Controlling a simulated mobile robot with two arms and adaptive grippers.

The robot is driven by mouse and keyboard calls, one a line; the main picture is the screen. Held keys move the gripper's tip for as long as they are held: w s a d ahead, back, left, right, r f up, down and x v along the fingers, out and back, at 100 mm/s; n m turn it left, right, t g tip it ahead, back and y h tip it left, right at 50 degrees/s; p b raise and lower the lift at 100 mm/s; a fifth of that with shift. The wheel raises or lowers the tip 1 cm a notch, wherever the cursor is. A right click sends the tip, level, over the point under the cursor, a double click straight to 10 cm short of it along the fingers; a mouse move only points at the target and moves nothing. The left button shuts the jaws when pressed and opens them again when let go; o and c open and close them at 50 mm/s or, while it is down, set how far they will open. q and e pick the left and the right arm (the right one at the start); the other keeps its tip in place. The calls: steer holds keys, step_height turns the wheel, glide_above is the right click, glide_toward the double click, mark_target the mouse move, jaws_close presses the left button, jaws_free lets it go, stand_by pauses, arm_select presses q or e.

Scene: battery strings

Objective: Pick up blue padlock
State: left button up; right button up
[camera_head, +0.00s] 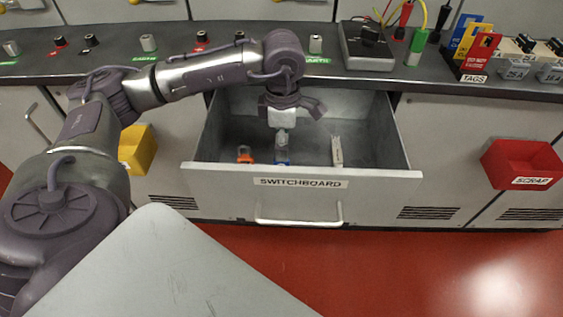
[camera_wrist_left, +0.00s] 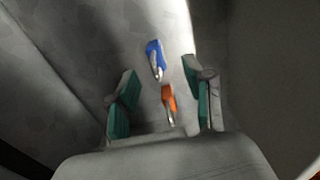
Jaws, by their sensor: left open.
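The blue padlock (camera_head: 282,158) lies on the floor of the open drawer (camera_head: 215,172), below my left gripper (camera_head: 291,112). An orange padlock (camera_head: 244,153) lies to its left. In the left wrist view the blue padlock (camera_wrist_left: 154,50) is beyond the fingertips, body up and metal shackle down. The orange padlock (camera_wrist_left: 168,97) shows between the two green-padded fingers of my left gripper (camera_wrist_left: 160,78). The gripper is open and holds nothing. My right gripper is not in view.
A pale narrow object (camera_head: 337,152) lies in the drawer's right part. The drawer's side walls and labelled front surround the gripper's space. A red scrap bin (camera_head: 522,163) hangs at right and a yellow bin (camera_head: 138,149) at left. The counter above holds a dark box (camera_head: 367,45) and tags.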

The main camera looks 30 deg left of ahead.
arm_select(q)
steer(key=shift+f, duration=0.95)
steer(key=f, duration=0.4)
steer(key=shift+w+a, duration=0.2)
steer(key=shift+a, duration=0.1)
steer(key=shift+f, duration=0.65)
jaws_close()
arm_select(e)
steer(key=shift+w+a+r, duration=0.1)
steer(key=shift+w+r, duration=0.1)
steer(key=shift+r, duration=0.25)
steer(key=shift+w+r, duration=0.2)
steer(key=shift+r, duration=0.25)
